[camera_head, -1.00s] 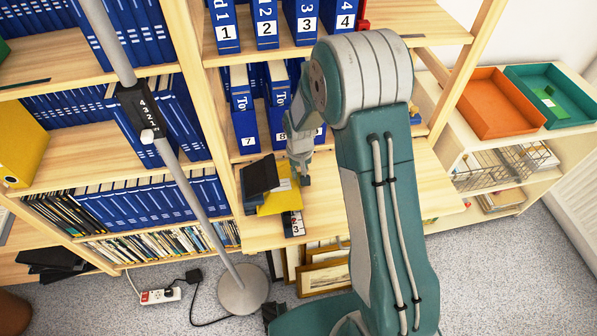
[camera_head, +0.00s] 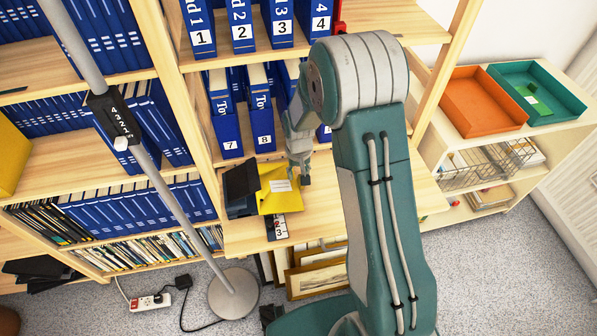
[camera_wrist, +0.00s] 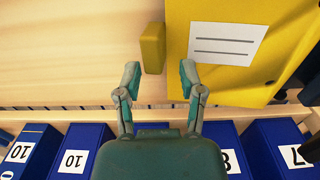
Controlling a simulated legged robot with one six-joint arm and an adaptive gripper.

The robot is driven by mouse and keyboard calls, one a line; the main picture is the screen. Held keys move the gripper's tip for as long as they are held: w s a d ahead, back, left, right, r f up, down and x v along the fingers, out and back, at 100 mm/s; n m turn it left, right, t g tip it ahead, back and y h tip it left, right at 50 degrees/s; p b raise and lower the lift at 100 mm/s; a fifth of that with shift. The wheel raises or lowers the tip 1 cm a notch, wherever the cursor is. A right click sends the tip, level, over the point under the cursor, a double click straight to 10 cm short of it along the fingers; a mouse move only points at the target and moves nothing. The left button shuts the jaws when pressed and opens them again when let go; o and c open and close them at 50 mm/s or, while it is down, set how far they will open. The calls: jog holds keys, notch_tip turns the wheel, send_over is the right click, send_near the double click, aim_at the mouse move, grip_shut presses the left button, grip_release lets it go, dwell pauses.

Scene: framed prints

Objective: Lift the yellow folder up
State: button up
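The yellow folder (camera_head: 282,200) lies on the low wooden shelf, beside a black binder, with a white label on its upper face. In the wrist view the folder (camera_wrist: 285,75) fills the upper right, its left edge between the fingers in the picture. A small yellow block (camera_wrist: 152,48) shows left of it; I cannot tell whether it belongs to the folder. My gripper (camera_wrist: 160,77) is open, with the right fingertip overlapping the folder's edge in the picture; contact is unclear. In the head view my gripper (camera_head: 304,181) is at the folder's upper right, partly hidden by my arm.
The black binder (camera_head: 241,183) is left of the folder. A numbered dark block (camera_head: 277,228) lies near the shelf's front edge. Blue binders (camera_head: 263,128) stand behind. A grey pole (camera_head: 175,190) rises at left. Bare shelf (camera_head: 322,205) shows right of the folder.

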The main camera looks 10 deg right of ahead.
jog(key=shift+d, duration=0.5)
notch_tip(320, 180, up, 12)
dwell(0.3)
dwell(0.3)
jog(key=s+d+r+t, duration=0.1)
jog(key=s+r+t, duration=0.1)
jog(key=s+r, duration=0.7)
jog(key=s+d+r+t, duration=0.1)
jog(key=s+r+t, duration=0.2)
jog(key=s+r, duration=0.6)
jog(key=s, duration=0.6)
jog(key=shift+s+d+t, duration=0.25)
jog(key=shift+s+t, duration=0.05)
jog(key=shift+r, duration=0.1)
